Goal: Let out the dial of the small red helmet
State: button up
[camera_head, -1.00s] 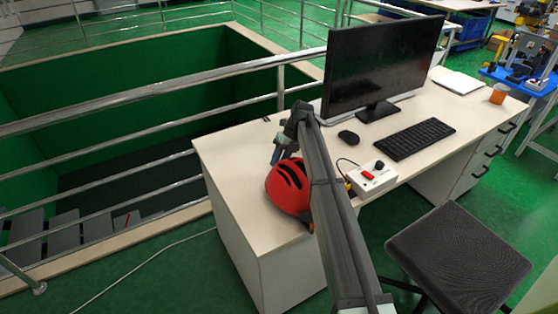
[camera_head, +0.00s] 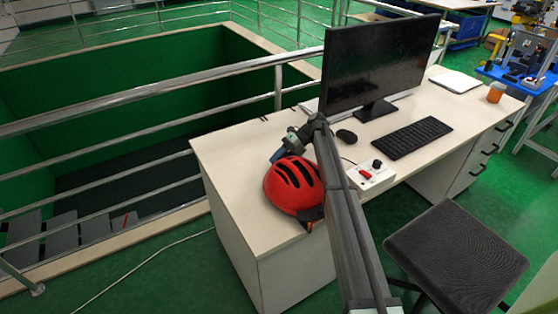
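The small red helmet (camera_head: 291,183) sits on the near left part of the white desk, its dark vents facing up. A dark part shows at its lower right rim, by the desk's front edge. I cannot make out the dial. My gripper (camera_head: 277,156) is just behind the helmet's upper left side, at the end of my grey arm, which crosses the desk. Its fingers are small and partly hidden, so I cannot tell whether they are open or touch the helmet.
The desk (camera_head: 231,150) also holds a control box (camera_head: 371,176) with a red switch, a mouse (camera_head: 346,136), a keyboard (camera_head: 420,138) and a monitor (camera_head: 378,68). An orange cup (camera_head: 496,93) stands far right. A stool (camera_head: 457,246) is in front. Metal railings (camera_head: 140,96) border a green pit.

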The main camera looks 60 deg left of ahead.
dwell(0.3)
jog(key=o, duration=1.1)
jog(key=shift+c, duration=0.2)
jog(key=v, duration=0.6)
jog(key=shift+w+a+r, duration=0.1)
jog(key=shift+w, duration=0.1)
jog(key=shift+w+r, duration=0.3)
jog(key=shift+w, duration=0.1)
